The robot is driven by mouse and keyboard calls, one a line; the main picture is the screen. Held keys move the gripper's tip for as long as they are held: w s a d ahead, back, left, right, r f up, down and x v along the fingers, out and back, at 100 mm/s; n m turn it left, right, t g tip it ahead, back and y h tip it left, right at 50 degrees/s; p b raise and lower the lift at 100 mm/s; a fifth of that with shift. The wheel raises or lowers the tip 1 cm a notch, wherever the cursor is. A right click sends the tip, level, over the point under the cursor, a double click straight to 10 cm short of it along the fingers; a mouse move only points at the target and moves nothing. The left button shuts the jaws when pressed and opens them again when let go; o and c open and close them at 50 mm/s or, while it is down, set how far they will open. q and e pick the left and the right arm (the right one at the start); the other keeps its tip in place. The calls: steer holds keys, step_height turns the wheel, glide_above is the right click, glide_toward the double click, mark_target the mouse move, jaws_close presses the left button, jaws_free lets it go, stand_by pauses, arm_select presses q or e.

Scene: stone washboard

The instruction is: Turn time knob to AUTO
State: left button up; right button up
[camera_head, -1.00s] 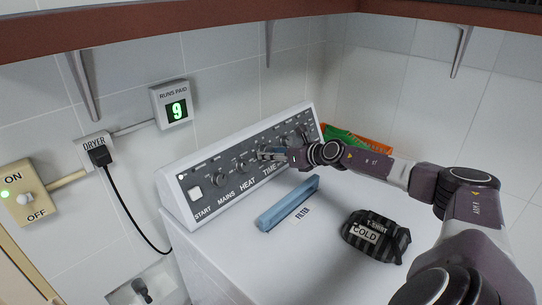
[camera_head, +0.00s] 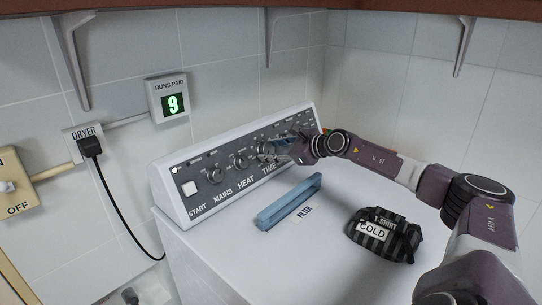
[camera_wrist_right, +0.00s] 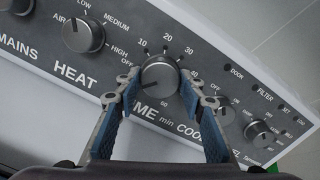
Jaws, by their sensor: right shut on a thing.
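The time knob (camera_wrist_right: 160,74) is a round dark knob with a light face, on the dryer's grey control panel (camera_head: 207,165). In the right wrist view, numbers from 10 upward are printed around it and the TIME label is partly covered. My right gripper (camera_wrist_right: 160,88) has one blue-padded finger on each side of this knob and is shut on it. In the head view the right gripper (camera_head: 272,152) is at the panel and partly hides the knob. I cannot make out the AUTO mark or clearly read the knob's setting. My left gripper is not in view.
The heat knob (camera_wrist_right: 83,35) is left of the time knob, and a smaller knob (camera_wrist_right: 258,134) is at lower right. A blue filter piece (camera_head: 290,203) and a striped bundle (camera_head: 384,236) tagged COLD lie on the dryer top (camera_head: 240,250). A counter (camera_head: 168,99) reads 9.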

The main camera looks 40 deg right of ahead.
stand_by(0.4)
steer(key=o, duration=1.2)
steer(key=shift+c, duration=0.2)
steer(key=shift+s, duration=0.15)
steer(key=shift+v, duration=1.2)
steer(key=shift+s+r, duration=0.3)
steer(key=shift+s, duration=0.2)
glide_toward(269, 150)
steer(key=shift+v, duration=1.4)
steer(key=shift+d+r, duration=0.15)
steer(key=shift+d, duration=0.05)
